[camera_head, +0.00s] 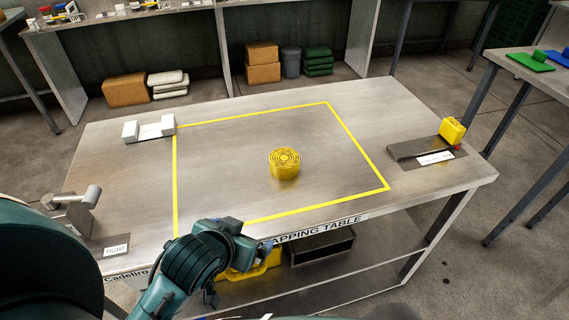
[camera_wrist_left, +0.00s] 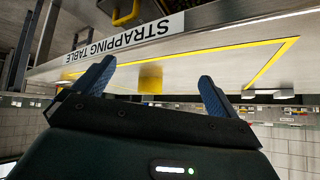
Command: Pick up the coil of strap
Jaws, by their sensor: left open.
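The coil of strap (camera_head: 284,163) is a yellow, round, flat-lying roll. It rests on the metal table inside a yellow taped rectangle, right of its middle. My left gripper (camera_head: 240,246) is at the table's front edge, to the front left of the coil and apart from it. In the left wrist view, the two blue fingers of my left gripper (camera_wrist_left: 157,72) are spread with nothing held. The coil (camera_wrist_left: 150,77) shows between them, farther off, in an upside-down picture. My right gripper is in neither view.
The strapping table (camera_head: 235,150) carries a white block holder (camera_head: 148,129) at back left, a metal tool (camera_head: 76,207) at front left and a dark plate with a yellow item (camera_head: 452,130) at right. Bare tabletop surrounds the coil. A dark bin (camera_head: 320,246) sits below.

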